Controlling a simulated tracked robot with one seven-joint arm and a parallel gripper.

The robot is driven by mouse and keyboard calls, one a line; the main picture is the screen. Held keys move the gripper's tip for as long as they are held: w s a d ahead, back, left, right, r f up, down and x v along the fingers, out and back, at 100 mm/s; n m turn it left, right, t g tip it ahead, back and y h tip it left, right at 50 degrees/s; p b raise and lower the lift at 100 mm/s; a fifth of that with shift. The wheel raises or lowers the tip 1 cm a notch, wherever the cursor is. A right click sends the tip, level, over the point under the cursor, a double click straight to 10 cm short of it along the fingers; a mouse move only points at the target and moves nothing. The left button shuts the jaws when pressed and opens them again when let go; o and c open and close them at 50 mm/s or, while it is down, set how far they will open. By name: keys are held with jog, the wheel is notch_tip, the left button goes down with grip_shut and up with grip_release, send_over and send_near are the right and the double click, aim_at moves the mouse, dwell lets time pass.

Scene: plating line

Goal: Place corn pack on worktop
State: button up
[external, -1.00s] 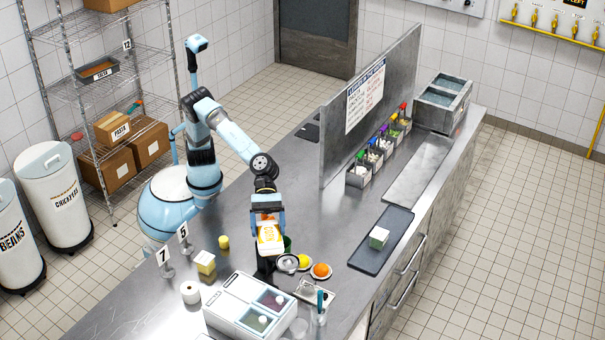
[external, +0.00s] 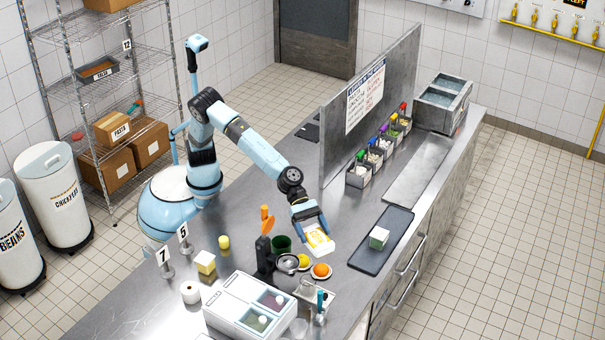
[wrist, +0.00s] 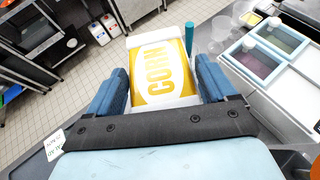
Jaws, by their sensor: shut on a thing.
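My gripper (external: 311,222) is shut on the corn pack (external: 319,240), a white and yellow pack. In the wrist view the pack (wrist: 162,68) shows the word CORN and sits between the two blue fingers of my gripper (wrist: 158,88). In the external view the pack is at the gripper's lower end, above or near the steel worktop (external: 340,205); I cannot tell whether it touches. The worktop runs from the lower left to the upper right.
A dark tray (external: 372,257) with a green-white block lies to the right. A metal partition (external: 375,100) stands behind.

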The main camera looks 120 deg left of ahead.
jog(key=s+a+f+n+y, duration=0.1)
jog(key=a+f+n+y, duration=0.1)
jog(key=a+f, duration=0.4)
jog(key=s+a+f+n+t+y, duration=0.1)
jog(key=a+f+n+y, duration=0.1)
jog(key=a+f, duration=0.4)
jog(key=s+a+f+n+t+y, duration=0.1)
jog(key=a+f, duration=0.5)
jog(key=a, duration=0.6)
jog(key=shift+s+a+f+n+y, duration=0.25)
jog(key=shift+s+n+y, duration=0.2)
jog(key=shift+n+y, duration=0.35)
jog(key=shift+d, duration=0.1)
